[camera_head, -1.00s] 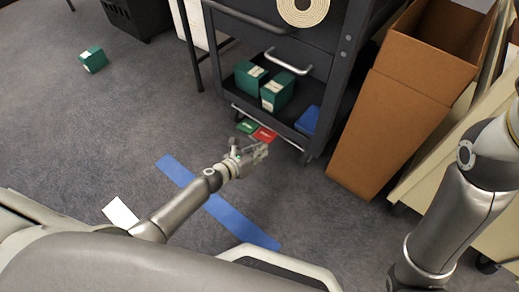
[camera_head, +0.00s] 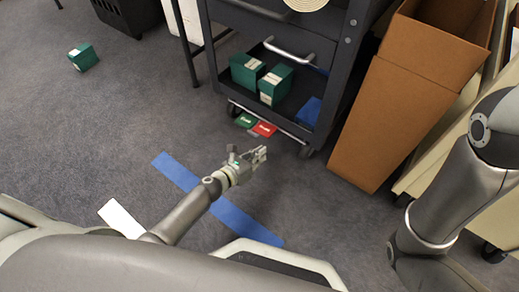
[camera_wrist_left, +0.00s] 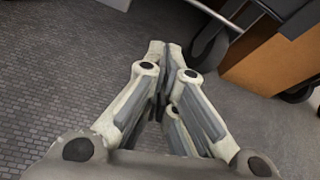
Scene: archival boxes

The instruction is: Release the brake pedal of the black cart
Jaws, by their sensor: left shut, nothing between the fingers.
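The black cart (camera_head: 343,75) stands at the top centre of the head view. Low at its near edge are a green pedal (camera_head: 245,120) and a red pedal (camera_head: 264,129), side by side. My left gripper (camera_head: 262,153) is shut and empty, just in front of the pedals, with a small gap of floor between it and the red one. In the left wrist view its closed fingertips (camera_wrist_left: 166,46) point toward the cart's underside, beside a dark caster (camera_wrist_left: 209,47). The pedals cannot be made out there. My right arm is at the right; its gripper is out of view.
Green boxes (camera_head: 274,86) and a blue box (camera_head: 309,112) sit on the cart's lower shelf. A tall brown carton (camera_head: 385,125) stands right of the cart. Blue tape (camera_head: 235,217) lies on the floor, and a green box (camera_head: 83,57) lies far left.

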